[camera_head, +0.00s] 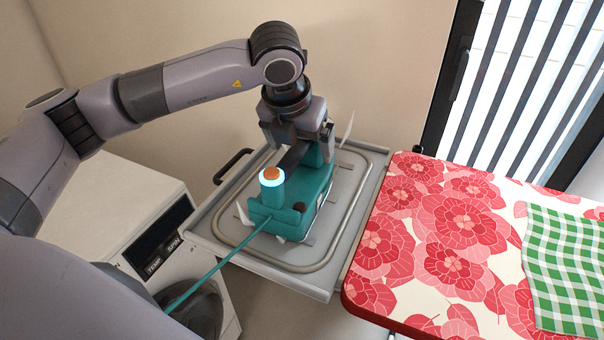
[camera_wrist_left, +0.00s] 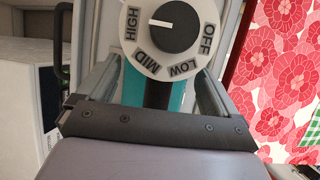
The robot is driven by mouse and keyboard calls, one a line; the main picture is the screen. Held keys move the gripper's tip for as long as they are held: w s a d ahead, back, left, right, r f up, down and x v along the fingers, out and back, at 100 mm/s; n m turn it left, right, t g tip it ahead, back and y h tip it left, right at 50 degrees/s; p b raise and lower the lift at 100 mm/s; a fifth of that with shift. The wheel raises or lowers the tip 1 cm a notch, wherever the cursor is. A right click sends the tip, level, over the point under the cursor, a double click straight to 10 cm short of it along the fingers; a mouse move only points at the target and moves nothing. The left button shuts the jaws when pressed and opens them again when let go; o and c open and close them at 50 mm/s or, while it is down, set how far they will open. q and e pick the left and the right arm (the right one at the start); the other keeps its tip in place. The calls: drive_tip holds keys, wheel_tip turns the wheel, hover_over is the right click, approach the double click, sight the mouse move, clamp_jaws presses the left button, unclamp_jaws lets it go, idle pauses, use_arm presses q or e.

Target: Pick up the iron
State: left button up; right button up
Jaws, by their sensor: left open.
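The teal iron (camera_head: 290,211) sits on a grey stand (camera_head: 318,288) inside a raised metal rail. An orange button (camera_head: 271,174) with a glowing ring tops a post on its near side, and a teal cord (camera_head: 215,264) runs from it toward the lower left. My left gripper (camera_head: 308,150) points down at the iron's upper part with open jaws. In the left wrist view the fingers lie on either side of a teal and dark part of the iron (camera_wrist_left: 178,95); contact cannot be told. A dial (camera_wrist_left: 172,28) marked HIGH, MID, LOW and OFF shows beyond them. My right gripper is not in view.
An ironing board (camera_head: 440,245) with a red flower cover stands right of the stand, with a green checked cloth (camera_head: 565,270) on it. A white machine (camera_head: 120,205) with TEMP and SPIN labels stands left. A wall is behind, and a striped window is at right.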

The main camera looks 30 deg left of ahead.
use_arm(q)
drive_tip(key=shift+x, duration=1.2)
drive_tip(key=c, duration=1.2)
drive_tip(key=shift+w+r, duration=0.15)
drive_tip(key=shift+r, duration=0.05)
drive_tip(key=shift+r, duration=0.1)
drive_tip(key=shift+r, duration=0.15)
wheel_tip(320, 180, up, 19)
drive_tip(key=shift+r, duration=0.2)
